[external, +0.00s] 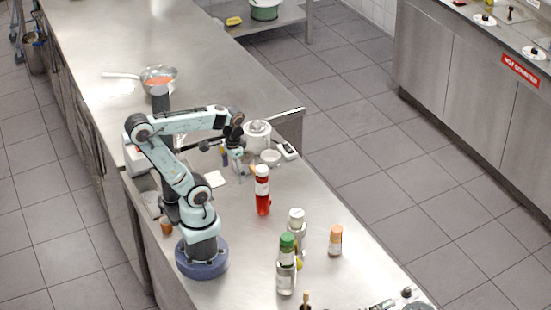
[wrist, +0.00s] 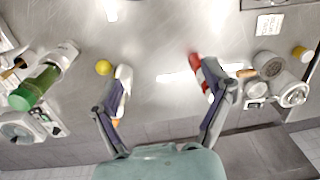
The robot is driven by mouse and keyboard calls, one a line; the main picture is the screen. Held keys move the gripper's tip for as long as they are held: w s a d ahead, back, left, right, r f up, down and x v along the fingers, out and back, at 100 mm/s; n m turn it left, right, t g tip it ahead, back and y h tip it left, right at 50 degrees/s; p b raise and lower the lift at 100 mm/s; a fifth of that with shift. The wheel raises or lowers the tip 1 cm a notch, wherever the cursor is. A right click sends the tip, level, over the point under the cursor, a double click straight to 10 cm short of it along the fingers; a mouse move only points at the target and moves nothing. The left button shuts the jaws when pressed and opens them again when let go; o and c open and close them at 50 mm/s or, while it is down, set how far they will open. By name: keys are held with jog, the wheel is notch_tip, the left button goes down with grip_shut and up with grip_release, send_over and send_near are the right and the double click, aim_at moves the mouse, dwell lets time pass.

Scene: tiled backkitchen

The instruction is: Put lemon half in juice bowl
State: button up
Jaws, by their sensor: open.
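A small yellow lemon half (wrist: 103,67) lies on the steel counter in the wrist view, just left of my left fingertip and apart from it. In the external view a bit of it (external: 299,264) shows beside the green-capped bottle, which hides the rest. A small pale bowl (external: 270,157), likely the juice bowl, stands on the counter in front of the metal pot. My gripper (external: 236,166) is above the counter, left of the bowl in the external view. In the wrist view my gripper (wrist: 164,88) has its fingers wide apart with nothing between them.
A red bottle (external: 263,192) stands near my gripper; my right finger partly covers it in the wrist view. A green-capped bottle (external: 286,270), a white-capped bottle (external: 296,222) and an orange-capped jar (external: 336,240) stand nearby. The pot (external: 257,133) is behind the bowl.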

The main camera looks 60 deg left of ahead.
jog(key=w+d+r+m, duration=0.1)
jog(key=w+d+m, duration=0.6)
jog(key=m, duration=0.8)
jog(key=w+d+r+m, duration=0.2)
jog(key=w+d+m, duration=0.2)
jog(key=d+m, duration=0.8)
jog(key=f, duration=1)
jog(key=a+f+m, duration=0.1)
jog(key=f, duration=0.9)
jog(key=a+f+m, duration=0.1)
jog(key=f, duration=0.9)
jog(key=shift+w+a+f+h, duration=0.1)
jog(key=shift+a+h, duration=0.05)
jog(key=shift+h, duration=0.25)
jog(key=c, duration=1.3)
